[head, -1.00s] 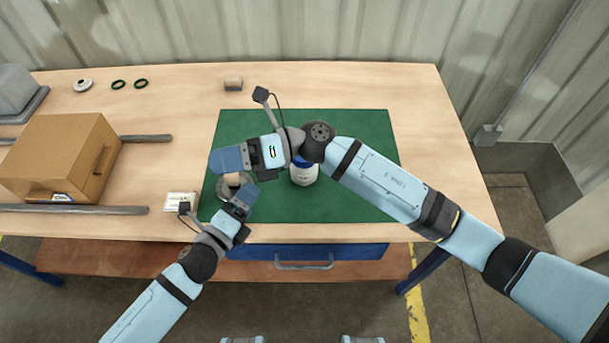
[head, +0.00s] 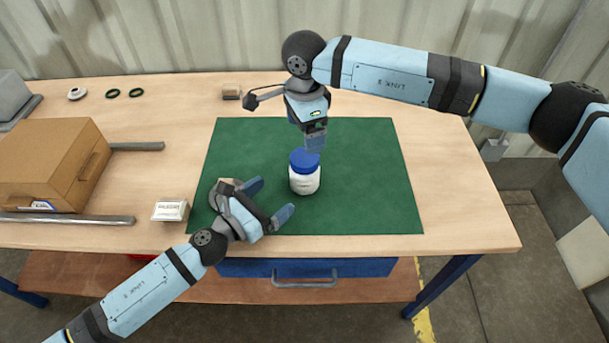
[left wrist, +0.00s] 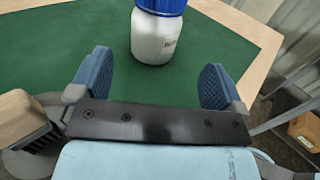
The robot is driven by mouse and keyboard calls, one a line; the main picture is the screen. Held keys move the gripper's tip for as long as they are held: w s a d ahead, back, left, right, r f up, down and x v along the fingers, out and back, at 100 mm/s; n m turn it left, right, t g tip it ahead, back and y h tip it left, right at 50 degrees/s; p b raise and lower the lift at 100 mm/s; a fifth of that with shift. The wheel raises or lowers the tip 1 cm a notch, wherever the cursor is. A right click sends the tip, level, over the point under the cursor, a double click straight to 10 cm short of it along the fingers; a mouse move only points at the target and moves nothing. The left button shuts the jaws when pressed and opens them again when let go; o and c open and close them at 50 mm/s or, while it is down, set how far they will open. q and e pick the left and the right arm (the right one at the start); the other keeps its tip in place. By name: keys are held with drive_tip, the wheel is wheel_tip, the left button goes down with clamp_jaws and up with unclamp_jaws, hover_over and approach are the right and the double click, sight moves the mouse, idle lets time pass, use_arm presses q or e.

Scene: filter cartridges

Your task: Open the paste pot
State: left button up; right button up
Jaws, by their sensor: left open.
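The paste pot, a white jar (head: 304,182) with a blue lid (head: 305,161), stands upright on the green mat (head: 365,190). The lid is on it. My left gripper (head: 268,202) is open and empty, to the left of the jar, its fingers pointing towards it. In the left wrist view the jar (left wrist: 157,38) stands ahead between the spread fingers, apart from them; its top is cut off. My right gripper (head: 314,140) points down at the lid from above and behind. Its fingers overlap in the picture, so their opening and any contact with the lid cannot be told.
A brush with a wooden back (left wrist: 18,112) lies on a grey round holder beside my left gripper. A small white box (head: 171,211), a brown box (head: 50,160) and metal rails stand left. A wooden block (head: 231,92) and green rings (head: 136,92) lie behind. The mat's right side is clear.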

sight(298, 177)
use_arm(q)
drive_tip(key=x, duration=1.1)
